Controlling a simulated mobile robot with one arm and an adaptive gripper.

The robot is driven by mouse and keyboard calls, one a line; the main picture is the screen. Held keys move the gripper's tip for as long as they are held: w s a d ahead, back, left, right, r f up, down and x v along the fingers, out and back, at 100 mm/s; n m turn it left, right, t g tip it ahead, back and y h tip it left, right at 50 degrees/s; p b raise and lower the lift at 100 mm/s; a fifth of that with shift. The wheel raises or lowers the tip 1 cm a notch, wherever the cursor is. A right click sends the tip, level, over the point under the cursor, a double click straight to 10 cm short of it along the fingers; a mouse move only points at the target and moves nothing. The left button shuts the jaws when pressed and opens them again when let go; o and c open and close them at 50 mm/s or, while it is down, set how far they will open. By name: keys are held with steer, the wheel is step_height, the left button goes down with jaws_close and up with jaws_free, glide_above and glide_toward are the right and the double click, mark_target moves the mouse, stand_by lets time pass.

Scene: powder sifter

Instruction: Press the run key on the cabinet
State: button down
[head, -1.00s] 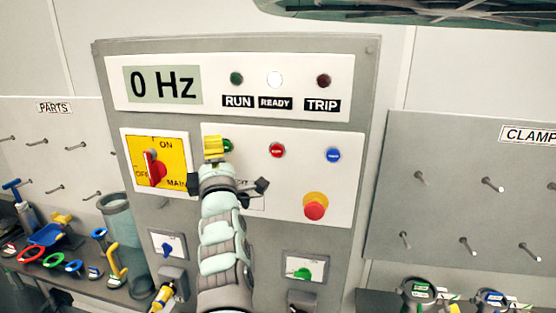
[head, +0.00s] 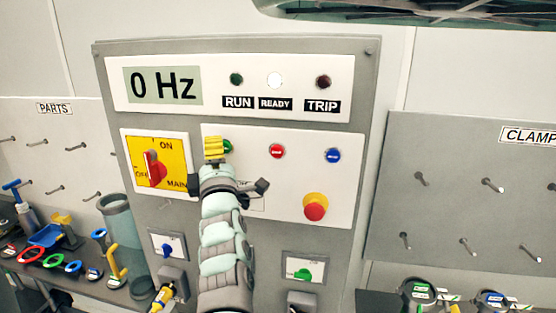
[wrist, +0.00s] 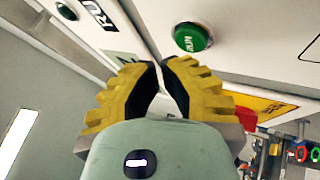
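The green run key (head: 228,146) is on the white panel of the grey cabinet (head: 240,45), partly hidden by my gripper in the head view. In the wrist view the round run key (wrist: 190,38), marked RUN, is fully visible above and right of my fingertips. My gripper (head: 213,148) is in front of the panel, just left of the key in the head view. Its yellow fingers (wrist: 161,68) have their tips together, with nothing held. I see a gap between the fingertips and the key in the wrist view. The display (head: 163,85) reads 0 Hz.
The READY lamp (head: 274,79) is white; the RUN lamp (head: 236,79) looks dark. A red button (head: 276,151), a blue button (head: 333,155) and a red emergency knob (head: 315,208) are to the right. The yellow main switch (head: 155,165) is close on the left.

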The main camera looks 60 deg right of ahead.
steer(key=shift+w+d+b, duration=0.35)
steer(key=shift+d+b, duration=0.45)
steer(key=shift+b, duration=0.55)
stand_by(0.6)
steer(key=shift+s+a, duration=0.15)
stand_by(0.3)
steer(key=shift+s+a, duration=0.3)
steer(key=shift+a, duration=0.3)
steer(key=a, duration=0.1)
steer(key=s+a, duration=0.1)
steer(key=a, duration=0.1)
steer(key=s+a, duration=0.1)
steer(key=shift+a, duration=0.3)
steer(key=shift+w, duration=0.1)
stand_by(0.7)
